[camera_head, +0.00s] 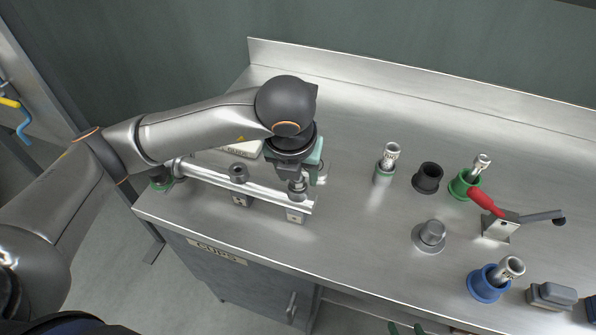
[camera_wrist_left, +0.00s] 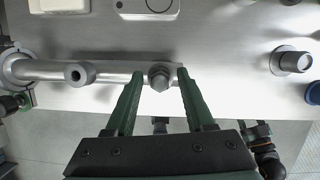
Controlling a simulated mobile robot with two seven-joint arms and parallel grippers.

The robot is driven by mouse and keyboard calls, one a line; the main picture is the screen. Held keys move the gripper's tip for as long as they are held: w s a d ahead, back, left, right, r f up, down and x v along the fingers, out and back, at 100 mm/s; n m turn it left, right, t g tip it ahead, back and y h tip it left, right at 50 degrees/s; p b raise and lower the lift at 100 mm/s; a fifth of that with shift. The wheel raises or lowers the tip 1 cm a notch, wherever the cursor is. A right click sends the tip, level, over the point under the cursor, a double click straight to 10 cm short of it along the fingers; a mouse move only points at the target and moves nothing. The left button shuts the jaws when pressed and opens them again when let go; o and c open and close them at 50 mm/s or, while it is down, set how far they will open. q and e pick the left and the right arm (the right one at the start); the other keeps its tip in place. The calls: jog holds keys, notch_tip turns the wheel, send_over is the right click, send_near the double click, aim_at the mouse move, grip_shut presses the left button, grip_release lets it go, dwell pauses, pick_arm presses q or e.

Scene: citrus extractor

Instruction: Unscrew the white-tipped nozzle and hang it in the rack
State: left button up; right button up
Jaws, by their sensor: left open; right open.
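No white-tipped nozzle can be told for certain. A steel pipe (camera_head: 215,180) runs along the table's left part, with one round fitting (camera_head: 238,172) midway and a hex-topped fitting (camera_wrist_left: 159,78) at its right end. My left gripper (camera_wrist_left: 160,75) is open over that end, its green fingers on either side of the hex fitting with small gaps showing. In the head view my left gripper (camera_head: 297,166) partly hides the fitting. My right gripper (camera_head: 405,329) shows only as two green fingertips apart at the bottom edge, open and empty. No rack is clearly identifiable.
A black cup (camera_head: 427,178), grey knob (camera_head: 432,232), red-handled lever (camera_head: 487,203) and grey block (camera_head: 552,296) stand right.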

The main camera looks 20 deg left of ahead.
pick_arm(q)
jog(key=m+h, duration=0.1)
jog(key=m, duration=0.4)
jog(key=shift+a, duration=0.1)
jog(key=m+h, duration=0.1)
jog(key=m, duration=0.3)
jog(key=shift+g, duration=0.4)
jog(key=c, duration=0.7)
jog(key=n+y, duration=0.1)
jog(key=n, duration=0.4)
jog(key=shift+t, duration=0.4)
jog(key=shift+c, duration=0.2)
jog(key=shift+r, duration=0.25)
jog(key=shift+r+p, duration=1.1)
jog(key=shift+r, duration=0.95)
